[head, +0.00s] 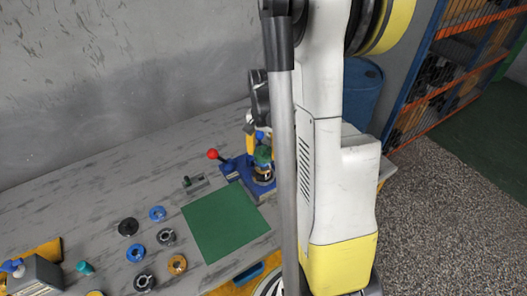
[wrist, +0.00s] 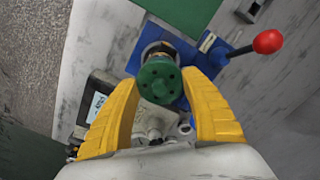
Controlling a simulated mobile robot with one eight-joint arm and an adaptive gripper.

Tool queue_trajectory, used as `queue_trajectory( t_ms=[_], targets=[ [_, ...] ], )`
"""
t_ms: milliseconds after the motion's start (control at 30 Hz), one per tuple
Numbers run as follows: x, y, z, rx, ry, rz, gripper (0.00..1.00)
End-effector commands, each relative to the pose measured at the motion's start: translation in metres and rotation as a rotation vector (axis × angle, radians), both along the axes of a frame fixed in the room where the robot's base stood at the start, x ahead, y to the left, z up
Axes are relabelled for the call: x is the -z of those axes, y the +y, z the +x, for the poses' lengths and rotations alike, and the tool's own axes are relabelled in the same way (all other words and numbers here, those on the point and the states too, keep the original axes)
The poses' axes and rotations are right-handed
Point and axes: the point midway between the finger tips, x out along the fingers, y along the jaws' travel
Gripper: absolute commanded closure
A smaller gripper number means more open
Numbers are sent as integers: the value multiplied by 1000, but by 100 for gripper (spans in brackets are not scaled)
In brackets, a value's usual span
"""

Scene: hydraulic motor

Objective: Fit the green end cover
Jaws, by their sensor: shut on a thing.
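The green end cover (wrist: 158,82) is a round part with a ring of holes, held between the yellow fingers of my gripper (wrist: 160,76). In the head view the cover (head: 263,154) shows just below my gripper (head: 258,146). The motor body (head: 263,173) stands under it in a blue fixture (head: 233,169) with a red-knobbed lever (head: 212,154). In the wrist view a metallic rim of the body (wrist: 162,50) shows behind the cover, slightly offset. I cannot tell whether cover and body touch. My own arm hides part of the fixture's right side.
A green mat (head: 225,222) lies in front of the fixture. Black, blue, grey and orange ring parts lie on the table to the left, including a black one (head: 128,227). The back left tabletop is clear.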

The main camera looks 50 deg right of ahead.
Motion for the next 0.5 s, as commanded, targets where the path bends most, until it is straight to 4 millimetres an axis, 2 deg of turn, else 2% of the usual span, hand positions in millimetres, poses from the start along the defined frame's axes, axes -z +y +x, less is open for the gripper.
queue_trajectory(
  t_ms=[500],
  targets=[
    [3,0,0,0,0,0,87]
  ],
)
